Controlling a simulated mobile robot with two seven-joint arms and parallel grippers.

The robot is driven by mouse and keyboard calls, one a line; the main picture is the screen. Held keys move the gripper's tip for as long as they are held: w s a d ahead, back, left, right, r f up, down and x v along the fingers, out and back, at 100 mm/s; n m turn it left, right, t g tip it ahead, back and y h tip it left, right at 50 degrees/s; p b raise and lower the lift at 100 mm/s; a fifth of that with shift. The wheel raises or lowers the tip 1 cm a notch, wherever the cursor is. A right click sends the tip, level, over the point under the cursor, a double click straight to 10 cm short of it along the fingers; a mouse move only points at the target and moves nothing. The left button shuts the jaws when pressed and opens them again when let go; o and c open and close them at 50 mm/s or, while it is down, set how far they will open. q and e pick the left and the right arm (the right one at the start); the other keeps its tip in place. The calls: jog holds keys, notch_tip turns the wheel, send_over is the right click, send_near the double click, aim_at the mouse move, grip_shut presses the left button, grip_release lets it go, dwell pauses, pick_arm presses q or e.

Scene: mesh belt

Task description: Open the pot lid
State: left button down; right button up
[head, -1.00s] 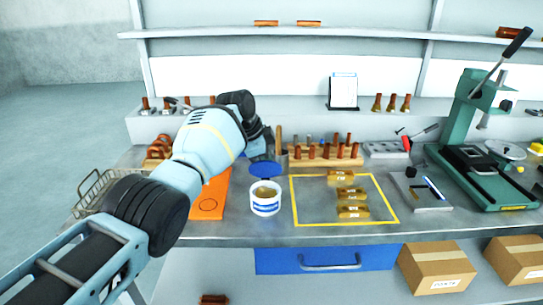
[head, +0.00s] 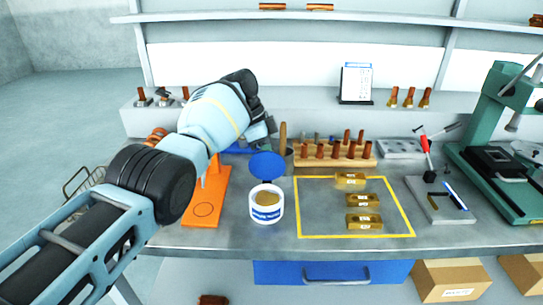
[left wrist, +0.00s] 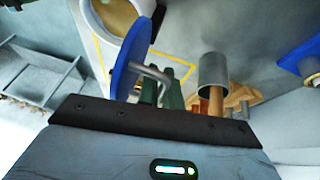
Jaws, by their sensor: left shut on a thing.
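The pot (head: 267,208) is a small white tub with a blue label, standing open on the grey bench left of the yellow outline. Brownish contents show inside it. The blue lid (head: 267,166) is off the opening, tilted steeply behind the rim; I cannot tell whether its lower edge touches the pot. My left gripper (left wrist: 162,92) is shut on the lid's metal handle. In the left wrist view the lid (left wrist: 128,66) shows nearly edge-on beside the pot (left wrist: 122,18). In the head view the fingertips are mostly hidden. My right gripper is not in view.
An orange board (head: 205,205) lies left of the pot. A cup with a wooden handle (head: 284,135) and a wooden rack (head: 335,163) stand behind. Brass blocks (head: 364,201) lie inside the yellow outline. A green press (head: 500,150) stands right.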

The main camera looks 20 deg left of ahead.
pick_arm(q)
jog(key=shift+f, duration=0.1)
jog(key=c, duration=1.8)
grip_release()
jog(key=shift+c, duration=0.2)
jog(key=shift+a+r, duration=0.15)
jog(key=shift+r, duration=0.2)
jog(key=b+v, duration=0.2)
jog(key=v, duration=0.5)
